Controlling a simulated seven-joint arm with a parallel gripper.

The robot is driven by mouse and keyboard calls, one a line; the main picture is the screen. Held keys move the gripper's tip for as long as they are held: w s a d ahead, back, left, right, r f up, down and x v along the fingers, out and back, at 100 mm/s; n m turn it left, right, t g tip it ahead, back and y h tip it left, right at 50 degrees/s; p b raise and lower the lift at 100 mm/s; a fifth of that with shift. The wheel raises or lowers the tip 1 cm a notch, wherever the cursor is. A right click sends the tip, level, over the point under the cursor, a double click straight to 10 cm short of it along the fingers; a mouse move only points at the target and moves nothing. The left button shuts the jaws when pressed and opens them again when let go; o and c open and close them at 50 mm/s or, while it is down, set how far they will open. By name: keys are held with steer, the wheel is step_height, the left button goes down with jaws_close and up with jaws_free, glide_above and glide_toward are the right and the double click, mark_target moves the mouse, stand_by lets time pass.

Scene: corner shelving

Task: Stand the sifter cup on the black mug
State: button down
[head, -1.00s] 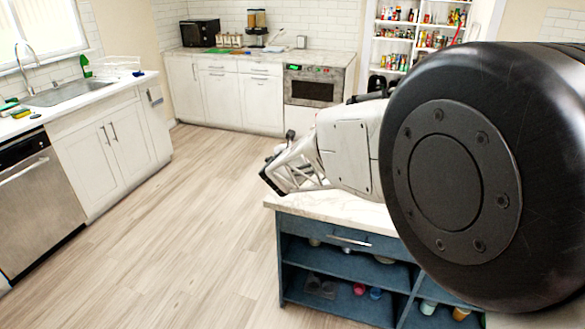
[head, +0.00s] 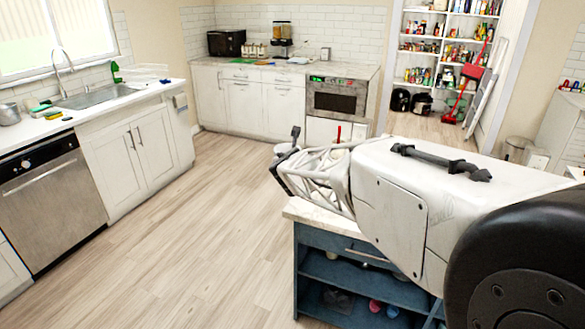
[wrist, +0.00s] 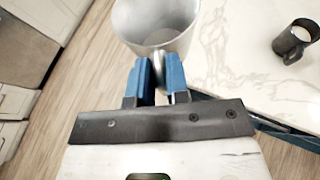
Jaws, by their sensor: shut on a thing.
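The sifter cup (wrist: 160,22) is a silver metal cup at the top middle of the wrist view. Its open mouth shows and its top edge is cut off. My gripper (wrist: 159,75) has its blue fingers shut on the sifter cup's handle, at the side nearest the wrist camera. In the head view my gripper (head: 284,168) is beyond the island's left end. I cannot make out the black mug there.
The marble island top (wrist: 240,65) is mostly bare around the mug; its left edge runs by the held cup. Wooden floor (head: 185,235) lies open left of the island. The sink counter (head: 95,105) stands at left, and the oven counter (head: 275,72) at the back.

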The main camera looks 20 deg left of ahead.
steer(key=shift+a+r, duration=0.2)
steer(key=shift+r, duration=0.45)
steer(key=shift+w+r, duration=0.4)
steer(key=shift+r, duration=0.15)
steer(key=w+d+r+m+t+h, duration=0.1)
steer(key=w+d+m+h, duration=0.25)
steer(key=w, duration=0.35)
steer(key=w+d+m+t+h, duration=0.1)
steer(key=w+d+m+h, duration=0.25)
steer(key=w, duration=0.35)
steer(key=w+d+f+m+g+h, duration=0.4)
steer(key=w+d+f+m+h, duration=0.4)
steer(key=d, duration=0.3)
steer(key=shift+w+g+h, duration=0.3)
steer(key=shift+w+h, duration=0.4)
steer(key=shift+f, duration=0.3)
steer(key=shift+f, duration=2.9)
